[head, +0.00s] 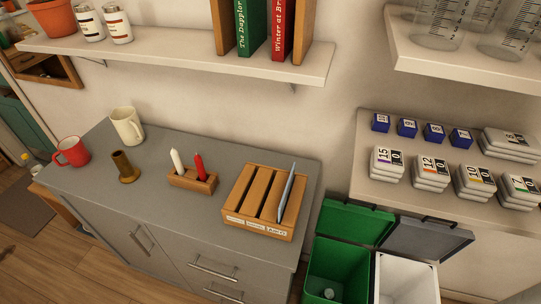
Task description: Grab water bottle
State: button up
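No water bottle can be made out with certainty. A small pale, partly see-through object (330,293) lies inside the open green bin (352,222) at the bottom; it could be a bottle, but it is too small to tell. A small white object with a yellow top (27,159) stands at the far left, partly hidden behind the grey cabinet; it may also be a bottle. My gripper is not in view.
The grey cabinet (110,207) bears a red mug (72,152), cream mug (127,126), brown holder (125,167), candle stand (192,180) and wooden sorter (262,202). An open white bin (407,282) stands beside the green one. Shelves (180,62) hang above.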

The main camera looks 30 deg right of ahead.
aim_at(35, 167)
jog(key=k+j, duration=0.3)
jog(key=k, duration=0.15)
jog(key=k+j, duration=0.3)
jog(key=k, duration=0.15)
jog(key=i+j+u, duration=0.55)
jog(key=i, duration=0.45)
jog(key=i+j+u, duration=0.3)
jog(key=i, duration=0.2)
jog(key=i+u, duration=0.25)
jog(key=i, duration=2.05)
jog(key=i+z, duration=0.35)
jog(key=i+j+z, duration=0.3)
jog(key=i, duration=0.2)
jog(key=i+j+z, duration=0.35)
jog(key=i+l, duration=0.05)
jog(key=i, duration=0.05)
